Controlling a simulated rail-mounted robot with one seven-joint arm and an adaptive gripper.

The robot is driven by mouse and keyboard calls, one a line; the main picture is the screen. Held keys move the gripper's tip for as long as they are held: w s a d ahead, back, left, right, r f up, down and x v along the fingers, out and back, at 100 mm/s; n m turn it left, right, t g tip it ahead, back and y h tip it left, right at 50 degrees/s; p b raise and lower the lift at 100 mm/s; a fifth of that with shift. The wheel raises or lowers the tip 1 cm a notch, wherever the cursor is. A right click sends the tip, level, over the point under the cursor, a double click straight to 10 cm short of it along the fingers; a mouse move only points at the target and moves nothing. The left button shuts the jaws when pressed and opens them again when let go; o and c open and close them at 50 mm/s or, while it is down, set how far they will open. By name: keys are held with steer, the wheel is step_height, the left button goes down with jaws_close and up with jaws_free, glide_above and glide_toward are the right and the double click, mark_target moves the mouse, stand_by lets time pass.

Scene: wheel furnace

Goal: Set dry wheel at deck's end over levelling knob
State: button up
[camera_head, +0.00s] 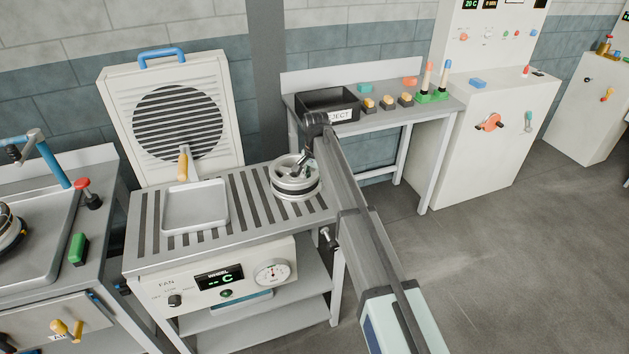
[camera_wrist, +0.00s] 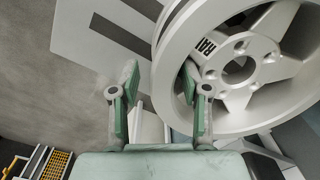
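The silver wheel (camera_head: 283,188) lies face up at the right end of the slatted deck (camera_head: 255,216). It looks flat, and I see no tilt. My gripper (camera_head: 299,169) is low at the wheel's face, partly hidden by my arm. In the wrist view the wheel (camera_wrist: 228,112) fills the right side. My gripper (camera_wrist: 160,82) is open there, one finger overlapping the wheel's inside and the other outside the rim. A gap shows between the outer finger and the rim. A small knob (camera_head: 327,238), likely the levelling knob, sits under the deck's front right corner.
A grey tray (camera_head: 196,226) lies on the deck's left part, before the fan unit (camera_head: 178,113). A black reject bin (camera_head: 335,97) stands on the side table behind my arm. Floor is clear to the right.

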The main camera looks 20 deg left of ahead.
steer(key=shift+r, duration=0.1)
step_height(320, 180, up, 12)
steer(key=b, duration=0.2)
stand_by(0.3)
steer(key=shift+d, duration=0.1)
